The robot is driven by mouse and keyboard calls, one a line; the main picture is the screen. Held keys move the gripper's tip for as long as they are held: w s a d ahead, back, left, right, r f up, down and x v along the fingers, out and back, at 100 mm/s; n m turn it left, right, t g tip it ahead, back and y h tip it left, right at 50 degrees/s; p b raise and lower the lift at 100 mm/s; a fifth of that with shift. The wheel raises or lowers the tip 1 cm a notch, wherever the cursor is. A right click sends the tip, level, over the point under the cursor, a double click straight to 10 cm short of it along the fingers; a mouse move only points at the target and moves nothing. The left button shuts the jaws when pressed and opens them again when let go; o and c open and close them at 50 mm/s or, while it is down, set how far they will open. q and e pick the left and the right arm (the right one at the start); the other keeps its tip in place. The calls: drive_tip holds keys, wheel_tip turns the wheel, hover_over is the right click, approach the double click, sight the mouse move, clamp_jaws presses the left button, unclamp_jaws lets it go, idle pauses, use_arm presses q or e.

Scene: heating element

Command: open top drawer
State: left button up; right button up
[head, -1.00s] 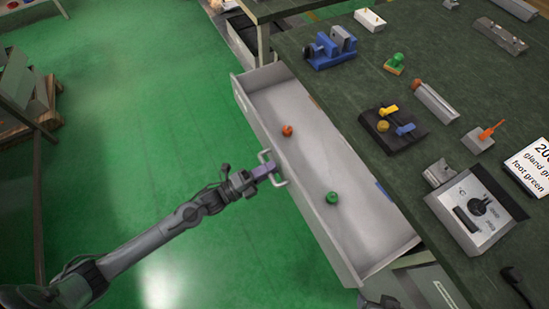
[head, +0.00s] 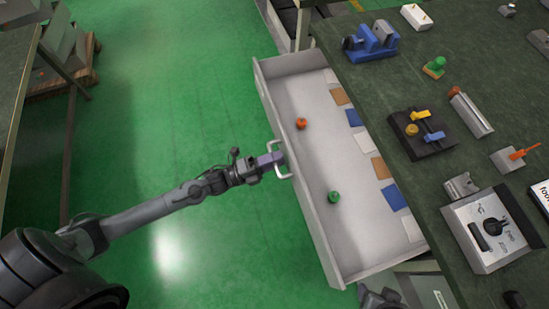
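The top drawer (head: 349,265) is a light grey tray pulled well out from under the dark green workbench (head: 400,80). Inside it lie an orange knob (head: 301,123), a green knob (head: 334,197) and a row of white, brown and blue patches along the bench side. Its handle (head: 285,172) is a pale bracket on the front panel. My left gripper (head: 277,160) is at the handle, its fingers at the bar; they look closed around it, with the contact partly hidden. Part of my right arm (head: 380,298) shows at the bottom edge; its fingers are not clearly visible.
The bench top carries a blue vise (head: 371,42), a black fixture with yellow and blue levers (head: 423,131) and a grey control box (head: 492,228). Green floor left of the drawer is clear. Another table (head: 15,80) stands at the far left.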

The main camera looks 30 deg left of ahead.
use_arm(q)
drive_tip(key=p+v, duration=0.1)
drive_tip(key=v, duration=1)
drive_tip(key=shift+p, duration=0.35)
drive_tip(key=shift+d, duration=0.1)
